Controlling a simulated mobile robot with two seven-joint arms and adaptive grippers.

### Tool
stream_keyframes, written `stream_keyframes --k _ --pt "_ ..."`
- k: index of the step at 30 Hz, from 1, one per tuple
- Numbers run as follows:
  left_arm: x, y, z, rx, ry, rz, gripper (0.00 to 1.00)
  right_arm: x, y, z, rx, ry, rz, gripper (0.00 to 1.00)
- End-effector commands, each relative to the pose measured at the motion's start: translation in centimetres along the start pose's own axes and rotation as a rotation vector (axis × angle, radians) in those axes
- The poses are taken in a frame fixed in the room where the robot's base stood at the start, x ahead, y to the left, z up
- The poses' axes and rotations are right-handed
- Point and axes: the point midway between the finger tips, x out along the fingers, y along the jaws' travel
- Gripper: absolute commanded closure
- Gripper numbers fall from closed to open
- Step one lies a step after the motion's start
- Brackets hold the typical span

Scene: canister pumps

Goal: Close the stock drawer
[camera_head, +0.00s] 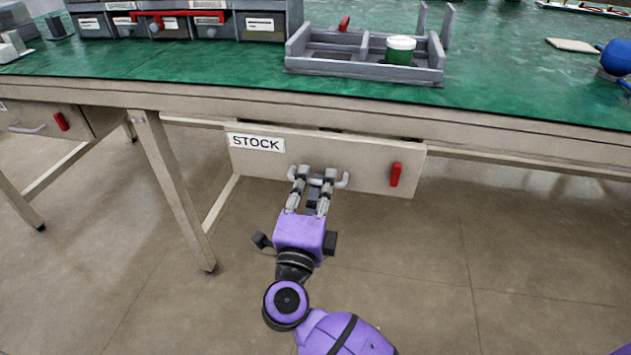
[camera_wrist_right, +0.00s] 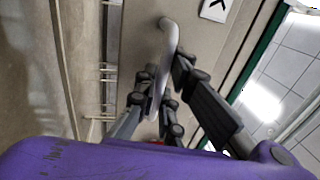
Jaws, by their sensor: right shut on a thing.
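The stock drawer (camera_head: 225,158) hangs under the front edge of the green workbench, its pale front marked with a STOCK label (camera_head: 256,143). Its front is close to the bench edge, with narrow dark gaps along its top; I cannot tell exactly how far out it stands. My right gripper (camera_head: 318,182) is at the drawer's grey bar handle (camera_head: 343,181), shut on its middle. In the right wrist view the handle (camera_wrist_right: 168,40) runs between the fingers (camera_wrist_right: 158,100). A red tab (camera_head: 395,174) is on the drawer front's right side. My left gripper is not in view.
On the bench top (camera_head: 200,65) stand a grey divided tray (camera_head: 365,69) holding a green jar with a white lid (camera_head: 400,49), and several grey bins (camera_head: 262,22). Another drawer (camera_head: 45,118) is at left. A bench leg (camera_head: 175,190) stands left of my right arm. The floor is clear.

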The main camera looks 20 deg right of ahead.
Motion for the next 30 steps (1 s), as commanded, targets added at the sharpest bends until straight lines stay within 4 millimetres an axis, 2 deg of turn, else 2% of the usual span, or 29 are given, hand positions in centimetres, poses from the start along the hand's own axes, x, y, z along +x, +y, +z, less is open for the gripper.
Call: stream_keyframes --k 5,12,14,23,24,27,28,30 --pt "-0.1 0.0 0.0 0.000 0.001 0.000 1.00 0.1 0.0 0.0 -0.001 0.000 0.000 1.00" --pt "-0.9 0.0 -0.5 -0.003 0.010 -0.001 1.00 3.7 0.6 0.0 -0.003 0.001 -0.001 1.00" --pt "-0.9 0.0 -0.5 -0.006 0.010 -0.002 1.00 4.2 0.7 0.1 -0.002 -0.001 0.000 1.00" --pt "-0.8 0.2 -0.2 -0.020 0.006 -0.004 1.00 4.6 0.9 0.1 0.000 -0.002 0.000 1.00" --pt "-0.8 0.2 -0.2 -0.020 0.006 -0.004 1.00 4.6 0.9 0.1 0.000 -0.002 0.000 0.89" --pt "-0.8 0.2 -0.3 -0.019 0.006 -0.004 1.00 4.5 0.9 0.1 0.000 -0.002 0.001 0.75" --pt "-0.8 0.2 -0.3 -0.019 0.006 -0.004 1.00 4.5 0.9 0.1 0.000 -0.002 0.001 0.72" --pt "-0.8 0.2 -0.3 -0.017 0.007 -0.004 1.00 4.5 0.9 0.1 0.000 -0.002 0.001 0.72"
